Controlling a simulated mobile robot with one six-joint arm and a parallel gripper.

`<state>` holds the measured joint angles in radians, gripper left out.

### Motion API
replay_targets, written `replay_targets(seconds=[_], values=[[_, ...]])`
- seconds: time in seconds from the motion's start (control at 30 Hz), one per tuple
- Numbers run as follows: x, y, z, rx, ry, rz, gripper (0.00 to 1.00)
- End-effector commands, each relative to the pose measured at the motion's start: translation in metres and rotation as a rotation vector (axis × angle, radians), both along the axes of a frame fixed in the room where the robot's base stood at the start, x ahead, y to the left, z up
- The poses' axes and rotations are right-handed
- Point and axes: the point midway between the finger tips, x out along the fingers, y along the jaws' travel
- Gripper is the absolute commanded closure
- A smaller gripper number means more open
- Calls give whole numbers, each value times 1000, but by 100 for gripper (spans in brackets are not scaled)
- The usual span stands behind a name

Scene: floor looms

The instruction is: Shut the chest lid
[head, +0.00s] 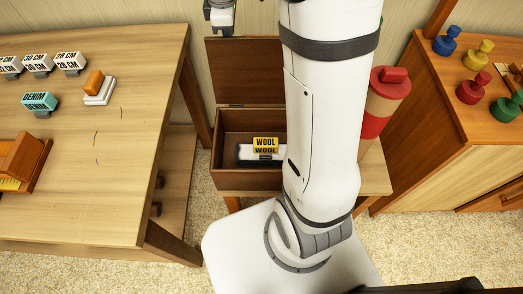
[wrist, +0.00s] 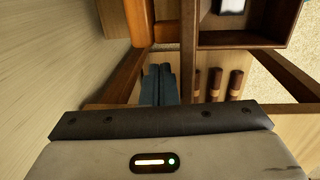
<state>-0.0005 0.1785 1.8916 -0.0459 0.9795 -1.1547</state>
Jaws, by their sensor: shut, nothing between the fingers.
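The brown wooden chest (head: 229,178) stands between the left table and my white arm, and part of it is hidden by the arm. Its lid (head: 238,70) is open and stands upright at the back. Inside lies a white and dark block with a yellow WOOL label (head: 265,143). My gripper (head: 222,28) is at the top edge of the head view, just above the lid's top edge in the picture; contact cannot be told. In the wrist view my gripper (wrist: 158,72) is shut and empty, with the open chest (wrist: 242,40) beyond it to the upper right.
A wooden table (head: 130,150) with labelled blocks is at the left. A red-topped cylinder (head: 385,105) stands right of my arm. A cabinet (head: 440,120) with coloured pegs is at the right. In the wrist view, several brown cylinders (wrist: 215,85) lie below the chest.

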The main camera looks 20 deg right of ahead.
Motion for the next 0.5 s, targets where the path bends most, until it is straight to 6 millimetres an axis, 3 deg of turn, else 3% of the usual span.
replay_targets(seconds=[0.5], values=[[-28,11,0,0,0,0,100]])
